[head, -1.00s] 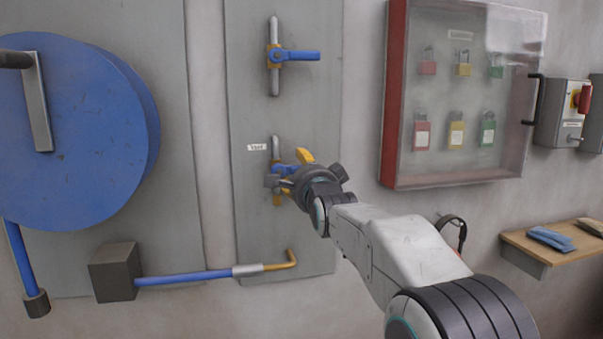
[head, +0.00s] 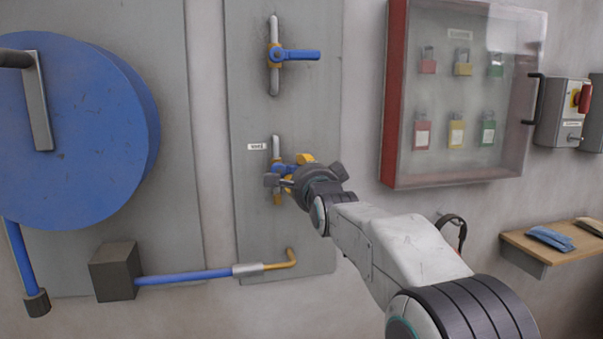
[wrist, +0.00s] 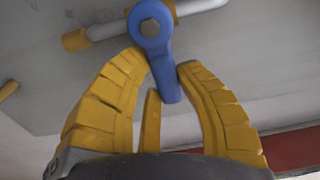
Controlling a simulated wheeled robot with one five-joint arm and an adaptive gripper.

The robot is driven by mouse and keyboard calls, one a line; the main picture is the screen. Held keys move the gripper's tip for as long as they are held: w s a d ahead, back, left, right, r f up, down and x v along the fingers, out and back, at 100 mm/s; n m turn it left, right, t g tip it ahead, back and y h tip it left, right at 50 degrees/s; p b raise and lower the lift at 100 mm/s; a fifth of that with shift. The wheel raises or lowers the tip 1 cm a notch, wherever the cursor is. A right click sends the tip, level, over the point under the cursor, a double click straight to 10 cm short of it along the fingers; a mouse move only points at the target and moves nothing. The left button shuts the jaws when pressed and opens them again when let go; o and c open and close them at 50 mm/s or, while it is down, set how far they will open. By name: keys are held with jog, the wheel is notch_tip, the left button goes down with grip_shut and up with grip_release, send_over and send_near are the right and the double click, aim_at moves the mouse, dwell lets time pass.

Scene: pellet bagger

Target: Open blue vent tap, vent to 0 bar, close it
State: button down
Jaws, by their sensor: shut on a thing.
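The lower blue tap (head: 277,167) sits on a short vertical pipe on the grey wall panel, beside a small white label (head: 257,146) too blurred to read surely. In the wrist view its blue lever (wrist: 167,75) runs from the hub between my yellow fingers, about crosswise to the pipe (wrist: 110,27). My gripper (wrist: 165,66) is shut on this lever; in the head view my gripper (head: 288,181) covers most of it. A second blue tap (head: 295,55) is higher on the panel, its lever pointing right. No pressure gauge is readable.
A large blue round cover (head: 80,130) is at left. A blue pipe (head: 185,277) runs below the tap. A red-framed lock cabinet (head: 395,100), a switch box (head: 562,115) and a wooden shelf (head: 520,245) are at right.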

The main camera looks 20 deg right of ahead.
jog(key=shift+n+b, duration=0.3)
jog(key=shift+b, duration=0.15)
jog(key=shift+r+n+b, duration=0.3)
jog(key=shift+n+b, duration=0.3)
jog(key=shift+b, duration=0.1)
jog(key=shift+r+n+b, duration=0.4)
jog(key=shift+r+n, duration=0.05)
jog(key=shift+n, duration=0.35)
jog(key=n, duration=0.1)
jog(key=r+n, duration=0.1)
jog(key=n, duration=0.1)
jog(key=r+n, duration=0.1)
jog(key=n, duration=0.1)
jog(key=shift+a+r, duration=0.25)
jog(key=shift+a, duration=0.15)
jog(key=shift+r+n, duration=0.1)
jog(key=shift+n, duration=0.2)
jog(key=c, duration=0.8)
grip_release()
jog(key=shift+c, duration=0.2)
jog(key=shift+f, duration=0.2)
jog(key=s, duration=1.2)
